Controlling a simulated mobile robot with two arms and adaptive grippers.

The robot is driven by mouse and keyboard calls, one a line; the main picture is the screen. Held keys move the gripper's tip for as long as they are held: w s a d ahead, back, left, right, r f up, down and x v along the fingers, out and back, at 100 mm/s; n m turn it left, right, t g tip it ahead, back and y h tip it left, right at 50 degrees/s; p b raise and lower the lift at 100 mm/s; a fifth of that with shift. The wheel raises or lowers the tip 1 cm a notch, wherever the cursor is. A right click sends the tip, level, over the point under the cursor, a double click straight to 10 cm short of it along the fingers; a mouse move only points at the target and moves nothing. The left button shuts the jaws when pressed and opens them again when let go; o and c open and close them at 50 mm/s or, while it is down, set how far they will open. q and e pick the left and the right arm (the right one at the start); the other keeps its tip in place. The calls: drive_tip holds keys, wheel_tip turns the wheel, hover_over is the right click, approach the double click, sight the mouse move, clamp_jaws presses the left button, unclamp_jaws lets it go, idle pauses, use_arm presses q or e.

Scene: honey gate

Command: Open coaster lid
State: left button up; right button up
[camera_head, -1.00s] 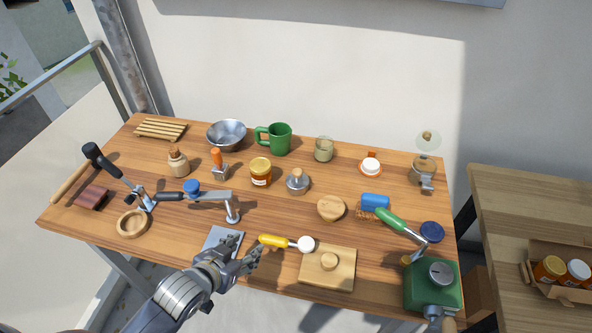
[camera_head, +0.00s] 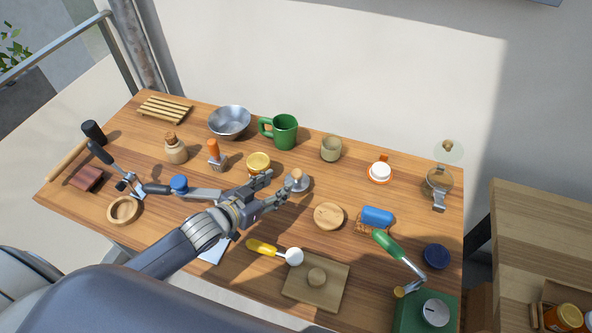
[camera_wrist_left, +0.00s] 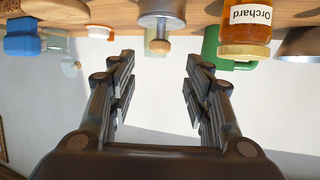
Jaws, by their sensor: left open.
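My left gripper (camera_head: 276,188) is open and empty above the middle of the table, its fingers pointing right toward a round metal piece with a wooden knob (camera_head: 297,175). In the left wrist view that knob (camera_wrist_left: 160,46) shows beyond the fingertips, between the lines of the open fingers (camera_wrist_left: 160,75), not gripped. A flat round wooden disc (camera_head: 328,216) lies to the right of the gripper. A square wooden board with a round knob (camera_head: 329,290) lies near the front edge. Which of these is the coaster lid I cannot tell. My right gripper is not in view.
A honey jar (camera_head: 258,160) stands just behind the gripper, partly hidden; its label shows in the left wrist view (camera_wrist_left: 249,16). A green mug (camera_head: 286,133) and metal bowl (camera_head: 229,123) stand behind. A yellow-handled tool (camera_head: 263,248) lies in front. A blue-handled brush (camera_head: 377,215) lies right.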

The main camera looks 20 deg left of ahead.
sight(295, 173)
use_arm(q)
drive_tip(key=x, duration=0.4)
drive_tip(key=shift+w+d+p, duration=0.1)
drive_tip(key=shift+w+p, duration=0.2)
drive_tip(key=x, duration=0.4)
drive_tip(key=shift+s, duration=0.1)
drive_tip(key=shift+f, duration=0.15)
drive_tip(key=shift+w+d+f, duration=0.1)
drive_tip(key=shift+w, duration=0.15)
drive_tip(key=c, duration=0.9)
clamp_jaws()
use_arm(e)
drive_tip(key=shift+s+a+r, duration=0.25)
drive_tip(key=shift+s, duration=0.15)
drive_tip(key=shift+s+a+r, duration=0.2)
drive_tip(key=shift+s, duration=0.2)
